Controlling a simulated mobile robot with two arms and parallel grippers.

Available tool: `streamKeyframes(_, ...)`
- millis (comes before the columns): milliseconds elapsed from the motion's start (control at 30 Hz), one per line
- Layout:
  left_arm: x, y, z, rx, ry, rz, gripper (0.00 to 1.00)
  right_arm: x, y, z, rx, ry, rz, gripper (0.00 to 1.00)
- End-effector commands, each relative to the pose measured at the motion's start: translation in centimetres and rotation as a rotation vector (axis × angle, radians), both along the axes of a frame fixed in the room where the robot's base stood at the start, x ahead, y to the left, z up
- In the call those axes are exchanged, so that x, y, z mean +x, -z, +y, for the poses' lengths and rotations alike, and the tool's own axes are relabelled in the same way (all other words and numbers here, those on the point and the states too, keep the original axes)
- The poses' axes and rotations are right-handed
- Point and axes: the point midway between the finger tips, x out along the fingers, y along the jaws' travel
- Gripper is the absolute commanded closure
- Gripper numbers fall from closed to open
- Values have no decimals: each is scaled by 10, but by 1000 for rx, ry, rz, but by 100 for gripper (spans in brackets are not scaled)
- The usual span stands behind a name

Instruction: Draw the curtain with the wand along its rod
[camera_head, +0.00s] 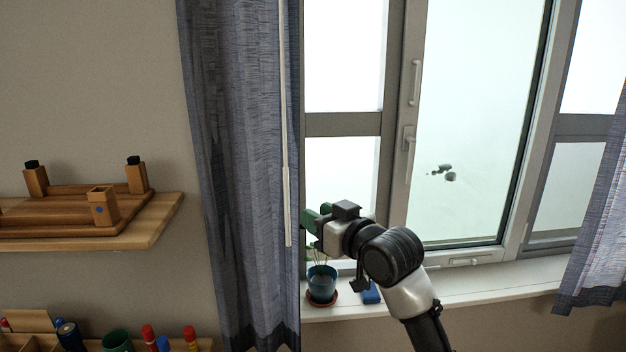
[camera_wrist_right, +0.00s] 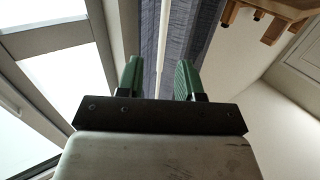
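The blue-grey curtain (camera_head: 235,150) hangs gathered at the left of the window. The white wand (camera_head: 287,205) hangs straight down along the curtain's right part; its lower end is near my gripper's height. My right gripper (camera_head: 311,218) is just right of the wand, its green fingers pointing left. In the right wrist view, the open gripper (camera_wrist_right: 159,80) has the wand (camera_wrist_right: 164,45) and curtain (camera_wrist_right: 183,35) in line with the gap between its fingers. I cannot tell whether the wand is inside the gap. The rod and my left gripper are not in view.
A potted plant in a blue pot (camera_head: 321,283) stands on the window sill (camera_head: 490,289) below my right gripper, beside a small blue object (camera_head: 370,293). A wooden shelf (camera_head: 150,228) is at the left. Another curtain (camera_head: 600,220) hangs at the right.

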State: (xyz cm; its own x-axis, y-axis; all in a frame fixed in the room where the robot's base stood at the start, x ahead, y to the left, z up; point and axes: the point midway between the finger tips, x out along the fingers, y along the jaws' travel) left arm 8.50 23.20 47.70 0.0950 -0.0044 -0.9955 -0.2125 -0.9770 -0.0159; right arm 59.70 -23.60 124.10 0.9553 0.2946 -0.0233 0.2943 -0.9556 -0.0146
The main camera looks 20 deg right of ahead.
Motion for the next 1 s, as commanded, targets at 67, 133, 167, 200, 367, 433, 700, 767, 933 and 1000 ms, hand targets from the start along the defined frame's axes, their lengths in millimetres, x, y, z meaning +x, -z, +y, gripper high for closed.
streamKeyframes(67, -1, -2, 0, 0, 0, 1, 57, -5, -14, 3, -5, -10, -21, 64)
streamKeyframes(133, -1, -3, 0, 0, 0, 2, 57, -3, -17, 4, -4, -12, -26, 64)
streamKeyframes(167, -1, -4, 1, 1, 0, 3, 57, 0, -17, 5, -3, -13, -25, 64)
streamKeyframes(200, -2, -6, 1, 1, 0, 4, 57, 5, -17, 6, -2, -12, -25, 64)
streamKeyframes(367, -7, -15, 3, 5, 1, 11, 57, 32, -18, 15, -1, -12, -23, 64)
streamKeyframes(433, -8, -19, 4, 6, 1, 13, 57, 46, -18, 20, -2, -11, -23, 64)
streamKeyframes(700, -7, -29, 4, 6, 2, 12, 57, 85, -17, 32, -3, -11, -24, 64)
streamKeyframes(767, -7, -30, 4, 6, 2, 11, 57, 90, -16, 33, -3, -11, -24, 64)
streamKeyframes(933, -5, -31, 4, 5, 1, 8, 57, 96, -15, 35, -4, -11, -24, 64)
streamKeyframes(1000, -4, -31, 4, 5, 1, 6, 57, 96, -15, 35, -4, -11, -26, 64)
